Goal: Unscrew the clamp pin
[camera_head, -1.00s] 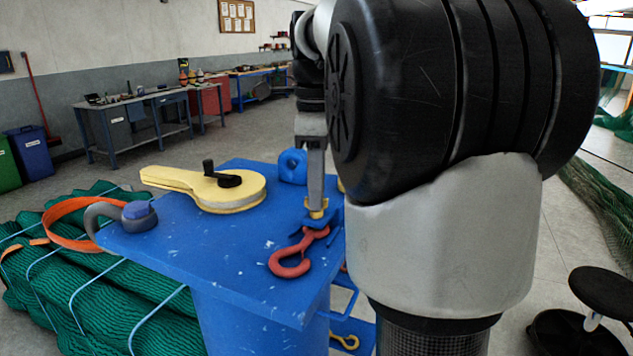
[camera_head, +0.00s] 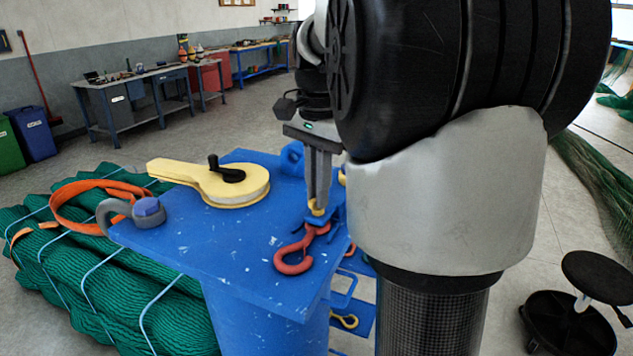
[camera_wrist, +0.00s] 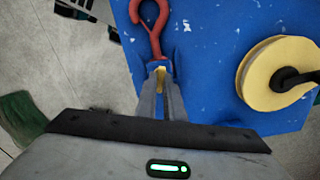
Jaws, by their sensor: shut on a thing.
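The clamp pin (camera_head: 317,209) is a small yellow piece standing at the right edge of the blue table top (camera_head: 215,250), at the inner end of a red hook (camera_head: 291,260). My gripper (camera_head: 317,203) points straight down from above and its two grey fingers are shut on the pin's yellow head. The wrist view shows the yellow head (camera_wrist: 160,74) between the fingertips, with the red hook (camera_wrist: 152,30) just beyond. The fingers hide part of the pin, and I cannot see its thread.
A yellow pulley block (camera_head: 235,190) with a black handle lies on the table top. A grey shackle (camera_head: 112,212) with a blue pin is at the left corner. Green netting (camera_head: 70,260) lies at the left, and a black stool (camera_head: 597,272) stands at the right.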

